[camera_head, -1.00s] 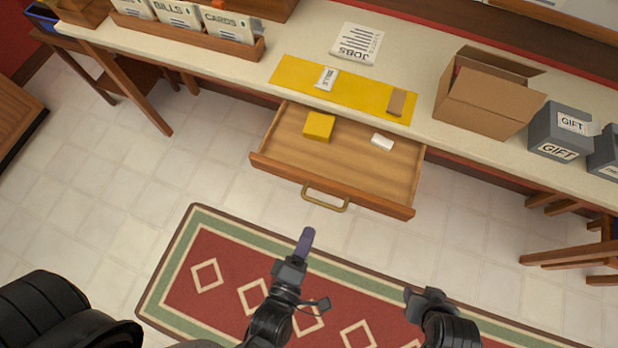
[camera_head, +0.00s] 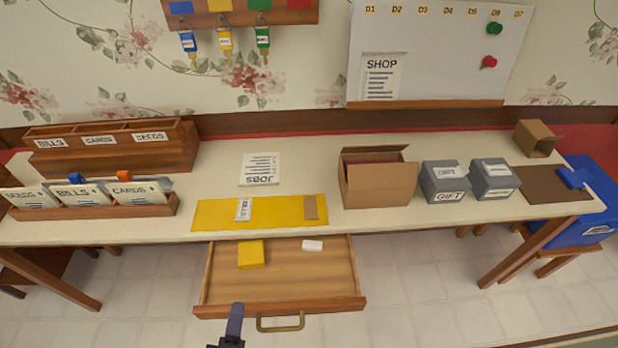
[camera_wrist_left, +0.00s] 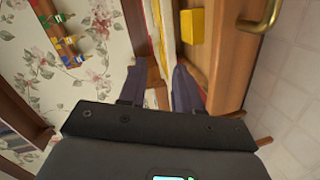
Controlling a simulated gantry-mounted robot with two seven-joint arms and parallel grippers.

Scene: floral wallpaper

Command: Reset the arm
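My left gripper (camera_head: 234,322) shows at the bottom of the head view, just in front of the open drawer (camera_head: 282,291), left of its brass handle (camera_head: 280,323). In the left wrist view the two purple-grey fingers of my left gripper (camera_wrist_left: 168,88) stand apart with nothing held between them. The drawer wall and handle (camera_wrist_left: 262,18) show to the right there. My right gripper is outside both current views.
The drawer holds a yellow block (camera_head: 251,254) and a white block (camera_head: 312,245). On the table stand a yellow mat (camera_head: 275,212), an open cardboard box (camera_head: 379,187), grey gift boxes (camera_head: 445,182) and wooden card racks (camera_head: 160,205). Floor shows right of the drawer.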

